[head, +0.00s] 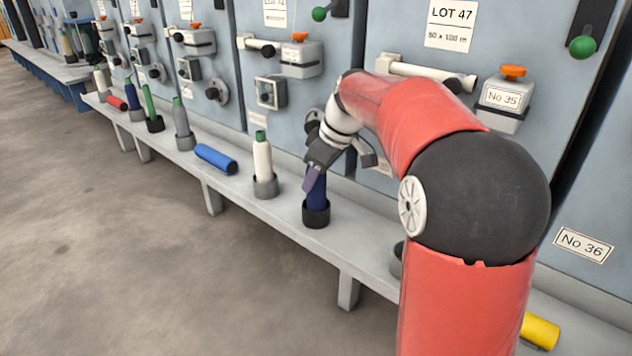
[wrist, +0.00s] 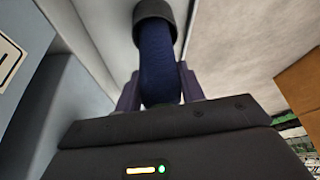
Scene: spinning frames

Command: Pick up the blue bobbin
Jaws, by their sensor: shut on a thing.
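A dark blue bobbin (head: 317,195) stands upright in a black cup-shaped holder (head: 316,216) on the long grey shelf (head: 285,212). My gripper (head: 314,183) is at the bobbin from above, its fingers on either side of it. In the wrist view the bobbin (wrist: 158,65) lies between the two purple-grey fingers, and its far end sits in the dark holder (wrist: 154,12). My gripper is shut on this bobbin. The upper part of the bobbin is hidden by the gripper. A brighter blue bobbin (head: 216,158) lies on its side on the shelf, farther left.
A white bobbin (head: 262,160) stands in a grey holder just left of my gripper. A yellow bobbin (head: 541,331) lies at the lower right. Machine fronts with knobs and a white bar (head: 430,76) rise behind the shelf. The floor (head: 120,240) in front is clear.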

